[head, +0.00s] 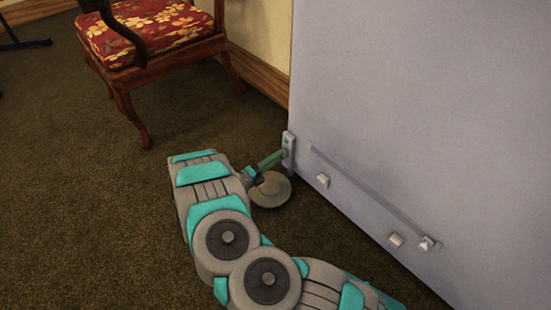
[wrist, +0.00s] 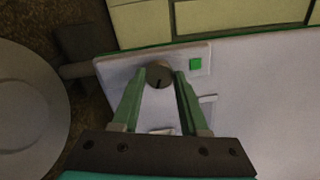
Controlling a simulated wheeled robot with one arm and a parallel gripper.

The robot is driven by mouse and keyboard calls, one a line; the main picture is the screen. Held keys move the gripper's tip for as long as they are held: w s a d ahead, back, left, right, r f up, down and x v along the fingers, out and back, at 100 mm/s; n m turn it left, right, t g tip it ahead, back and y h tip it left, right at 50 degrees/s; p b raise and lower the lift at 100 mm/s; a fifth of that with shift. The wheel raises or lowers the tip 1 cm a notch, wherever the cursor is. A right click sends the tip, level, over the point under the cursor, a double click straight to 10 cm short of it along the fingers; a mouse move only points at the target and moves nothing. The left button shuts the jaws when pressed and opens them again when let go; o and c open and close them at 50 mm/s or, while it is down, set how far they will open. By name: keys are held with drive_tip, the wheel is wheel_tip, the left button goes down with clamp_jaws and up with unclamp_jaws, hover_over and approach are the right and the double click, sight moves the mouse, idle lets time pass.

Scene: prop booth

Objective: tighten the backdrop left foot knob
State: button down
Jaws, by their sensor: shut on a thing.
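The backdrop (head: 420,110) is a large pale grey panel standing on the right in the head view. At its lower left corner is a small light plate (head: 289,150), which also shows in the wrist view (wrist: 115,75). A round, dark grey-brown knob (wrist: 159,73) with a dark slot mark sits on this plate. My gripper (wrist: 160,79) has its two green fingers shut on the knob, one on each side. In the head view my gripper (head: 275,160) meets the plate, and the knob cannot be made out there.
A grey round disc (head: 270,190) lies by the backdrop's corner and shows large in the wrist view (wrist: 30,110). A wooden chair (head: 150,30) with a floral seat stands upper left. The carpet (head: 80,200) left is clear.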

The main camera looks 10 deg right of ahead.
idle(0.3)
drive_tip(key=shift+c, duration=2.1)
unclamp_jaws()
drive_tip(key=shift+a, duration=0.1)
drive_tip(key=v, duration=0.7)
drive_tip(key=shift+s+a, duration=0.2)
drive_tip(key=shift+a, duration=0.05)
